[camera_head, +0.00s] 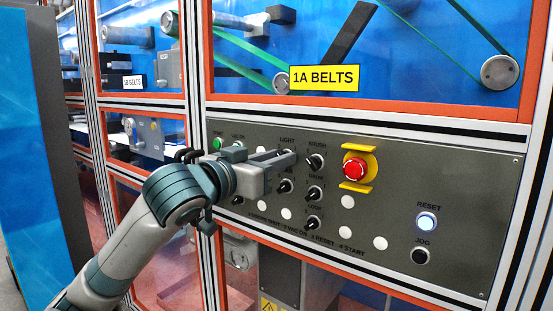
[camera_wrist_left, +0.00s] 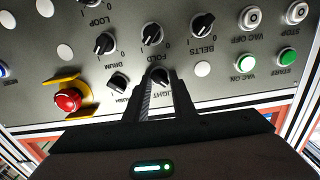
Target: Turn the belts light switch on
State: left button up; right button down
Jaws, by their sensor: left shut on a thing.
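The light switch, a black rotary knob (camera_wrist_left: 160,76) under the word LIGHT, is on the grey control panel (camera_head: 462,165) below the yellow 1A BELTS sign (camera_head: 324,78). My left gripper (camera_head: 290,156) reaches it from the left in the head view and covers the knob there. In the left wrist view, where the panel is upside down, the gripper's two fingers (camera_wrist_left: 161,82) are closed around the knob, one on each side. The knob's exact pointer angle is hard to make out. My right gripper is not in view.
Close by are the BRUSH knob (camera_head: 316,161), FOLD knob (camera_wrist_left: 152,35) and BELTS knob (camera_wrist_left: 203,23). A red emergency button (camera_head: 355,169) with yellow guards sticks out to the right. A lit RESET button (camera_head: 426,221) and green START button (camera_head: 217,144) are also on the panel.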

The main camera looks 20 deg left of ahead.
pick_arm(q)
jog(key=m+p, duration=0.4)
jog(key=m, duration=0.1)
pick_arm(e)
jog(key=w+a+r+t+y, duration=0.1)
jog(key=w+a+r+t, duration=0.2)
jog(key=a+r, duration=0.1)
pick_arm(q)
jog(key=m+p, duration=0.3)
jog(key=m, duration=0.1)
jog(key=shift+d+m+p, duration=0.1)
jog(key=shift+m+p, duration=0.2)
jog(key=shift+m, duration=0.1)
grip_shut()
jog(key=shift+s+d+f+m+p, duration=0.1)
jog(key=shift+f+m+p, duration=0.1)
jog(key=shift+m+p, duration=1.45)
jog(key=shift+f+m+p, duration=0.15)
jog(key=shift+m+p, duration=0.65)
jog(key=shift+m, duration=1.55)
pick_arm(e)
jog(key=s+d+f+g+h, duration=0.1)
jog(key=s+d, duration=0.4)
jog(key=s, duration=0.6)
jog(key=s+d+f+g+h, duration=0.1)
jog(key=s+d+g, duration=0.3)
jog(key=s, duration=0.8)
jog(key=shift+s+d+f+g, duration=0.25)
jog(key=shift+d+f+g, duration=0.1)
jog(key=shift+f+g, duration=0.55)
